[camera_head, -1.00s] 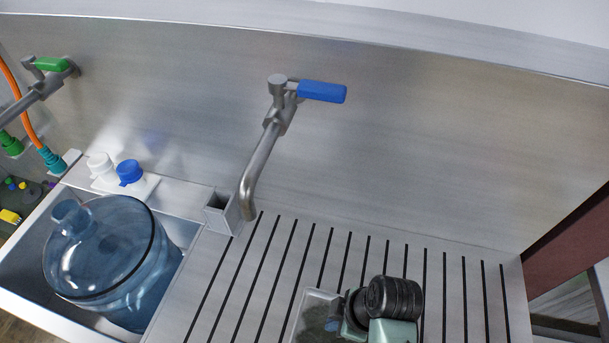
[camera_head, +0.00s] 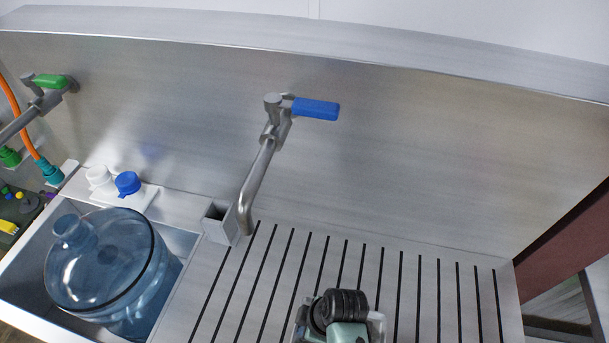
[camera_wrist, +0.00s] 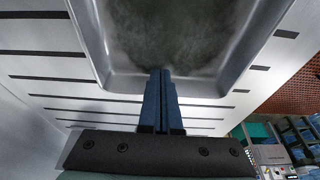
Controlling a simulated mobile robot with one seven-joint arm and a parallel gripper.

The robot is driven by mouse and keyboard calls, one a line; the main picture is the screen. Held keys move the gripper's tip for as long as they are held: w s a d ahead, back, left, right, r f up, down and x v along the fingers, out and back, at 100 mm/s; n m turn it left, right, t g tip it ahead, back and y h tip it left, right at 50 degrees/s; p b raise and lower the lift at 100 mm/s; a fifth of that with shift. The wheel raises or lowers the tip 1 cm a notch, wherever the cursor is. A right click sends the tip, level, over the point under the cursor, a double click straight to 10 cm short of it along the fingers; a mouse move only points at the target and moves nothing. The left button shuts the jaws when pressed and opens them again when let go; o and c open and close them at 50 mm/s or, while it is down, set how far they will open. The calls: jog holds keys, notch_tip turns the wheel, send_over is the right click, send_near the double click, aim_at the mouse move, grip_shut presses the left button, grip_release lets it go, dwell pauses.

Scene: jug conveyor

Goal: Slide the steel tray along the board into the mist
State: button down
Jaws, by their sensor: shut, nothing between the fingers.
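The steel tray (camera_wrist: 118,82) fills the upper part of the wrist view; its grey walls surround a dark, cloudy grey-green floor. In the head view only slivers of the tray (camera_head: 379,326) show at the bottom edge, on the slotted board (camera_head: 235,285), largely hidden by my arm. My gripper (camera_wrist: 162,76) is shut and empty. Its dark blue fingers overlap the tray's near wall in the wrist view, tips at the floor's edge; I cannot tell whether they touch. The fingertips are hidden in the head view. I cannot make out any mist over the board.
A tap with a blue handle (camera_head: 316,109) hangs above a small square steel holder (camera_head: 221,222) at the board's left end. The board right of my arm is clear.

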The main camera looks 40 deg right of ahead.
jog(key=w+a+b, duration=0.1)
jog(key=w+a, duration=0.2)
jog(key=w, duration=0.1)
jog(key=w+a+b, duration=0.1)
jog(key=w+a, duration=0.3)
jog(key=w+a+b, duration=0.1)
jog(key=w+a, duration=0.2)
jog(key=w, duration=0.2)
jog(key=shift+a, duration=0.25)
jog(key=shift+s, duration=0.15)
